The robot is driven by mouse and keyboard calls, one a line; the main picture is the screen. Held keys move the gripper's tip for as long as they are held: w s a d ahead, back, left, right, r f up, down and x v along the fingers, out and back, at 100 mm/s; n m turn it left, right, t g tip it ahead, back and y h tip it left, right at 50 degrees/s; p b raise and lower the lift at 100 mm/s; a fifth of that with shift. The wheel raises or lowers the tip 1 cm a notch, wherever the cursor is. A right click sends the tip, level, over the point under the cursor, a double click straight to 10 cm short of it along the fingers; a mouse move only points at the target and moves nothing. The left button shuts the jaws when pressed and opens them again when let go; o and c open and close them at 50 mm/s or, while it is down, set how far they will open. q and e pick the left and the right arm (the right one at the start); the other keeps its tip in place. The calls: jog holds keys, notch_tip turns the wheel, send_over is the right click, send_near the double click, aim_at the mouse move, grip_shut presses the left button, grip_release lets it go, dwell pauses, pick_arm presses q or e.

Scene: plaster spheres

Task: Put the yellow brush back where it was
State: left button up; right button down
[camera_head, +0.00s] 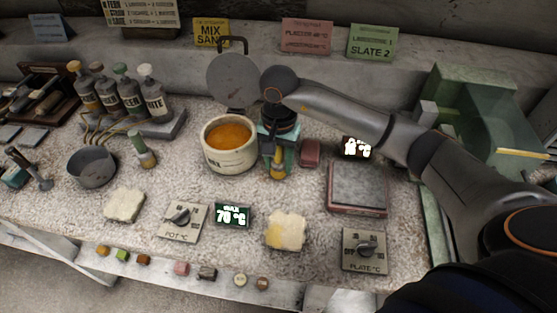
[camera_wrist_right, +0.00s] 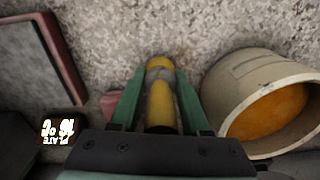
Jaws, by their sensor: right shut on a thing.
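My right gripper (camera_head: 277,150) comes down just right of the orange-filled pot, with its green fingers pointing at the table. It is shut on the yellow brush (camera_head: 277,167), which stays between the fingers. In the right wrist view the yellow brush (camera_wrist_right: 160,105) lies between the two green fingers (camera_wrist_right: 160,88), with a grey band near its far end. I cannot tell whether the brush touches the table. The pot (camera_head: 230,157) stands close beside the gripper and also shows in the right wrist view (camera_wrist_right: 222,98). My left gripper is not in view.
A green-topped brush (camera_head: 144,152) stands left of the pot, near a grey bowl (camera_head: 92,170). A reddish block (camera_head: 310,152) and a hot plate (camera_head: 357,190) are right of the gripper. A pale yellow-stained slab (camera_head: 286,230) lies in front. Bottles (camera_head: 130,97) stand at back left.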

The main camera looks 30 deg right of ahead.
jog(key=shift+f, duration=0.25)
jog(key=shift+c, duration=1.9)
grip_release()
jog(key=shift+r, duration=0.1)
notch_tip(320, 180, up, 12)
jog(key=shift+r, duration=0.2)
